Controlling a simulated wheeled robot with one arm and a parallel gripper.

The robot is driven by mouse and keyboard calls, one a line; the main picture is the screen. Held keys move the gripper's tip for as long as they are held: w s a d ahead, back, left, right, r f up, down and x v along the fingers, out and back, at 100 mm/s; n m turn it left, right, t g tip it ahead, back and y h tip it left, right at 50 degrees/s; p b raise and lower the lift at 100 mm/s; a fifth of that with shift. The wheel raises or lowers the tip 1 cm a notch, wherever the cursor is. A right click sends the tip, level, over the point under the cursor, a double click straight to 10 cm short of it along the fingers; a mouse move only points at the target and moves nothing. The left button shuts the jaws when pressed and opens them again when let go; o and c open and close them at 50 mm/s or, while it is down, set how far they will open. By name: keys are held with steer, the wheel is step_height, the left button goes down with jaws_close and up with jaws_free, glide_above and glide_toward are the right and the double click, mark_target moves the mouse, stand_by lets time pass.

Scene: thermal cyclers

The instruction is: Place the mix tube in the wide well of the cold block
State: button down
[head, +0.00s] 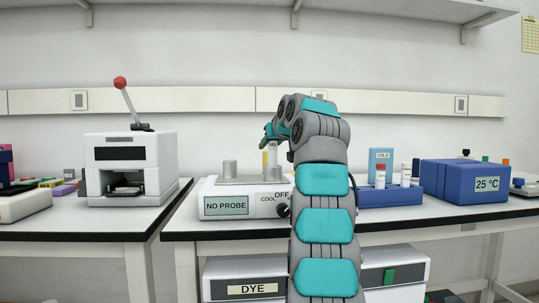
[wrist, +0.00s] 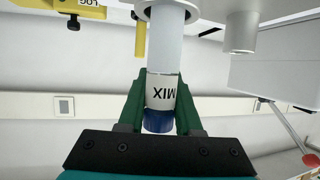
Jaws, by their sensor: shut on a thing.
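The mix tube (wrist: 161,92) is a pale tube with a white MIX label and a blue cap, seen upside down in the wrist view. My gripper (wrist: 161,100) has its green fingers shut on both sides of it near the label. The tube's far end meets a grey ring (wrist: 166,14); I cannot tell how deep it sits. In the head view my gripper (head: 269,132) is above the white NO PROBE device (head: 240,204), with the pale tube (head: 272,154) below it. A blue block (head: 376,197) by the COLD sign (head: 381,160) is right of my arm, partly hidden; its wide well is not visible.
Capped tubes (head: 380,176) stand at the blue block. A blue 25 °C box (head: 463,182) is to its right. A grey post (head: 230,169) rises from the device, with a yellow post (head: 265,161) beside the tube. A white press (head: 131,165) with a red-knobbed lever stands left, across a bench gap.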

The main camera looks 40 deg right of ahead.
steer(key=shift+f, duration=0.65)
steer(key=shift+f, duration=0.1)
steer(key=shift+f+b, duration=0.15)
steer(key=shift+b, duration=0.25)
steer(key=c, duration=0.6)
jaws_free()
steer(key=shift+r+p, duration=0.35)
steer(key=shift+p, duration=0.05)
steer(key=shift+s+a+b, duration=0.1)
steer(key=shift+s+b, duration=0.2)
steer(key=shift+s, duration=0.05)
steer(key=b+v, duration=0.1)
steer(key=v, duration=1)
steer(key=shift+b, duration=0.4)
steer(key=shift+s+r, duration=0.1)
